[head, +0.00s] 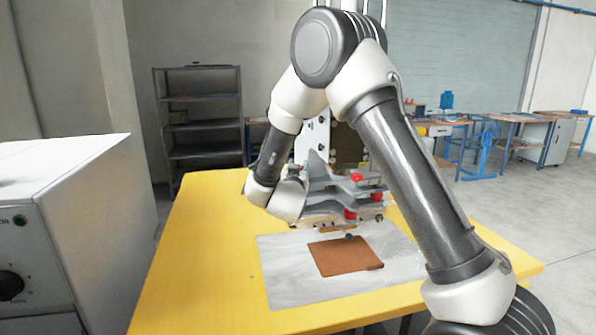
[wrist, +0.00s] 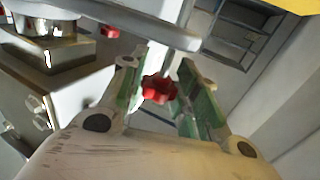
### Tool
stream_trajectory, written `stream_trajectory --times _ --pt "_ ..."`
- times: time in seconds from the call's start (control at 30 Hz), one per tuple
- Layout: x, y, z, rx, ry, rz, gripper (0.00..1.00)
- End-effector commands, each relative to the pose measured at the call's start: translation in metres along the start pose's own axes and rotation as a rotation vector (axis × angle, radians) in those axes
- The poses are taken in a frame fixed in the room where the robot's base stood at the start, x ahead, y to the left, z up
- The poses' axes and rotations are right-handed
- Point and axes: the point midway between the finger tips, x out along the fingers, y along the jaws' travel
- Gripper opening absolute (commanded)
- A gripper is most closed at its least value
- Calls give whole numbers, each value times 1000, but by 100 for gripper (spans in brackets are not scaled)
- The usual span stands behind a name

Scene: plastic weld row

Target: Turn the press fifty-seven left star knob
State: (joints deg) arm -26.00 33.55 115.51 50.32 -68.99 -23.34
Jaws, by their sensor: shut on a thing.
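The press (head: 345,190) stands at the back of the yellow table, with a grey metal frame and several red knobs on it. A red star knob (wrist: 158,89) sits between the two green-padded fingers of my gripper (wrist: 160,84) in the wrist view. My gripper is shut on this knob. In the head view my wrist is at the press's left side, and my fingers and the held knob are hidden. Other red knobs (head: 350,214) show on the press's front and right. I cannot read a press number.
A brown square plate (head: 345,258) lies on a grey sheet (head: 285,285) on the yellow table (head: 195,265). A grey cabinet (head: 90,210) with a dial stands close at the left. A shelf rack (head: 205,155) is behind. The table's left part is clear.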

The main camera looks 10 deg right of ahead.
Motion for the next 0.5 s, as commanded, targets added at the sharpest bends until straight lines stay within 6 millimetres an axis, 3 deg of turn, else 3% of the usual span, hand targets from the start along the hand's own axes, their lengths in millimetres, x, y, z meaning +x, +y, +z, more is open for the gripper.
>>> stream_trajectory --times 0.5 --pt "1 -2 0 4 0 491 7"
